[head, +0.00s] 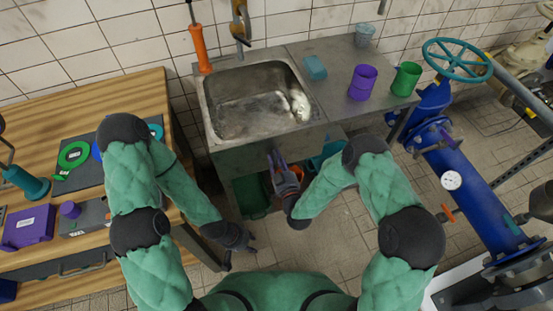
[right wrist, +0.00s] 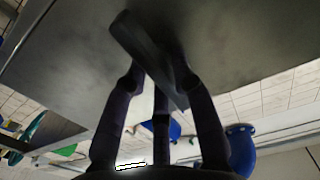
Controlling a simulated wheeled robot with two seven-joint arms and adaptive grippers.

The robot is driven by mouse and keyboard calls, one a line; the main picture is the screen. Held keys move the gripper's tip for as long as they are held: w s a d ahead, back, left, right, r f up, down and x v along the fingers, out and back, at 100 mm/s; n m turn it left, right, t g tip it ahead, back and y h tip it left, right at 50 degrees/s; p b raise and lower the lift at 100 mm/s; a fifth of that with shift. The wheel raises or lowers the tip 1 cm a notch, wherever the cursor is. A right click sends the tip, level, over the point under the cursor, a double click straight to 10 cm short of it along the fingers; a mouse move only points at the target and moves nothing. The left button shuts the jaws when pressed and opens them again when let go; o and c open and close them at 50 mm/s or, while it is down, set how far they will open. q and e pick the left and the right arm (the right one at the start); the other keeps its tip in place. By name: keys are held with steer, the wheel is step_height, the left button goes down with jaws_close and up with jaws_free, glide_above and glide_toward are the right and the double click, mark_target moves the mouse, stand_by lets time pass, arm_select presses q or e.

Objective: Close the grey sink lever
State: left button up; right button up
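The steel sink (head: 213,88) stands at the top middle of the head view, with a grey tap (head: 240,42) behind its basin. My right gripper (head: 277,158) is at the sink's front edge, low against its front panel. In the right wrist view, a dark grey bar, which looks like the lever (right wrist: 143,42), lies across the fingertips of my right gripper (right wrist: 162,75) under a grey metal surface. The fingers reach the bar, but I cannot tell whether they grip it. My left gripper (head: 240,254) hangs empty with spread fingers, low beside the wooden bench.
A purple mug (head: 362,82), a green mug (head: 406,78) and a blue sponge (head: 315,67) stand on the counter right of the basin. A wooden bench (head: 100,98) is at left; a blue pipe (head: 475,195) with a teal handwheel (head: 457,70) is at right.

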jaws_close()
steer(key=shift+w+d+f+m+b, duration=0.15)
steer(key=shift+m+b, duration=0.35)
steer(key=shift+m, duration=2.35)
steer(key=shift+d+f+m+b, duration=0.15)
steer(key=shift+m+b, duration=0.35)
steer(key=shift+m, duration=2.4)
steer(key=shift+w+f+m+b, duration=0.15)
steer(key=shift+m+b, duration=0.35)
steer(key=shift+m, duration=2.35)
